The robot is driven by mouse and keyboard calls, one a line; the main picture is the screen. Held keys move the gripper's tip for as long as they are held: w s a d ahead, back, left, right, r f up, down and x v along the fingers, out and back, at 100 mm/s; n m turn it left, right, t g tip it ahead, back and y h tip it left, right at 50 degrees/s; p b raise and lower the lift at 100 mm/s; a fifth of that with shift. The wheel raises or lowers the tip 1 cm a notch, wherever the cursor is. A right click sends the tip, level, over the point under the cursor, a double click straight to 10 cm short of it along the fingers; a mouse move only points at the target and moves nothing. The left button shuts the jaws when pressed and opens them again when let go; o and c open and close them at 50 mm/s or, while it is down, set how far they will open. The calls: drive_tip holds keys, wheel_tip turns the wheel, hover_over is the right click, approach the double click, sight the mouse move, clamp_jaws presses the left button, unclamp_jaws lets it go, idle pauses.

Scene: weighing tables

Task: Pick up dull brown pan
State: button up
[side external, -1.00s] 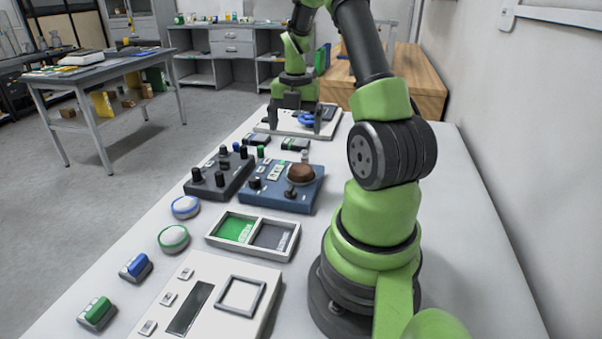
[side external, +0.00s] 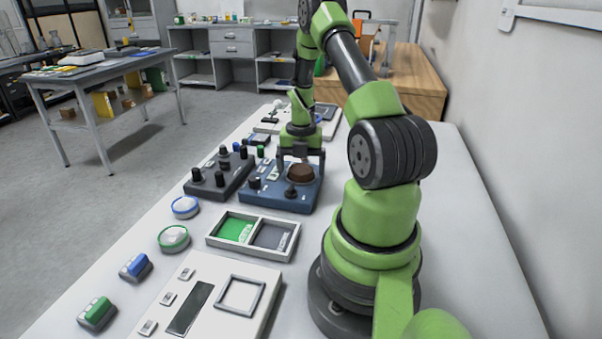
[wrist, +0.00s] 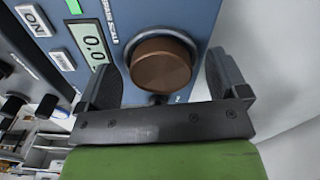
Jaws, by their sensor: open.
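The dull brown pan (side external: 300,173) is a small round disc on top of the blue weighing device (side external: 262,188), at its right rear part. In the wrist view the pan (wrist: 160,66) lies between the two fingers, on the blue device with its lit display. My gripper (side external: 301,160) is open and points down right at the pan, with one finger to each side. In the wrist view my gripper (wrist: 162,78) shows a gap between each finger and the pan. I cannot tell exactly how high the fingertips are.
A dark device with black knobs (side external: 222,175) stands just left of the blue one. In front lie a two-part tray (side external: 212,240) with green and grey wells and a white device (side external: 262,318). Round and block-shaped blue and green items line the left edge.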

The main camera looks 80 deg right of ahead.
drive_tip(key=c, duration=1)
